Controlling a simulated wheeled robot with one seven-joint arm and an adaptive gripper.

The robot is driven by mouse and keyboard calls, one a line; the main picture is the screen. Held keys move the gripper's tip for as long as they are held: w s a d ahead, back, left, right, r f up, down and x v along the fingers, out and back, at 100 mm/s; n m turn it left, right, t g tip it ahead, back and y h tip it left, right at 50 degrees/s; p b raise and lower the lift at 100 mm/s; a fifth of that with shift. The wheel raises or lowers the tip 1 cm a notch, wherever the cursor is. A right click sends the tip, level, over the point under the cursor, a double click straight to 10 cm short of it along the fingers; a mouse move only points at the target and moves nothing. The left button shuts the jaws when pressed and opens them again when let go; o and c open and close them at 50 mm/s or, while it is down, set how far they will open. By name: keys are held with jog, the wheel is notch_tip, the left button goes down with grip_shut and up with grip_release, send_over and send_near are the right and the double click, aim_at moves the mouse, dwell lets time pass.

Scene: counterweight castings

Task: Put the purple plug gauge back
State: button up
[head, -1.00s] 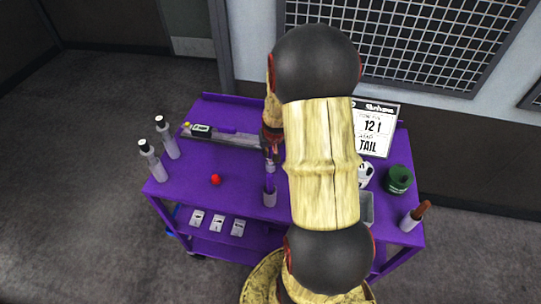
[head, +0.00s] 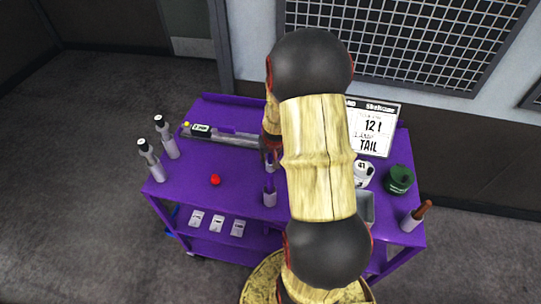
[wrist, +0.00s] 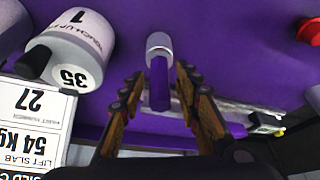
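The purple plug gauge (head: 269,184) is at the middle of the purple cart top, its silver end toward me. In the wrist view the gauge (wrist: 160,88) shows a silver cylinder at the top and a purple bar below it. I cannot tell whether it lies or stands. My gripper (wrist: 160,82) is open, one finger on each side of the purple bar, with a visible gap on both sides. In the head view my gripper (head: 269,160) is just behind the gauge, partly hidden by my arm. A long grey rack (head: 232,138) with a labelled block lies at the back left.
Two grey bottles (head: 150,160) stand at the left edge. A white numbered weight (wrist: 75,52), a sign (head: 372,130), a green weight (head: 398,180) and a brown-handled tool (head: 415,216) are at the right. The front-left top is mostly clear.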

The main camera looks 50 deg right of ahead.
jog(key=shift+r, duration=0.1)
jog(key=shift+r+p, duration=0.3)
jog(key=shift+p, duration=0.05)
jog(key=p+v, duration=0.1)
jog(key=v, duration=1.1)
jog(key=w+a+r+n+t, duration=0.2)
jog(key=a+r+n, duration=0.1)
jog(key=a+r, duration=1.05)
jog(key=s+a+r+n+y, duration=0.1)
jog(key=s+a+r+n, duration=0.1)
jog(key=s+a, duration=0.3)
jog(key=s+a+r+n+y, duration=0.2)
jog(key=s+a+r, duration=0.3)
jog(key=a, duration=0.8)
jog(key=shift+s+a+n, duration=0.4)
jog(key=shift+s+n, duration=0.2)
jog(key=shift+s, duration=0.05)
jog(key=shift+f, duration=0.2)
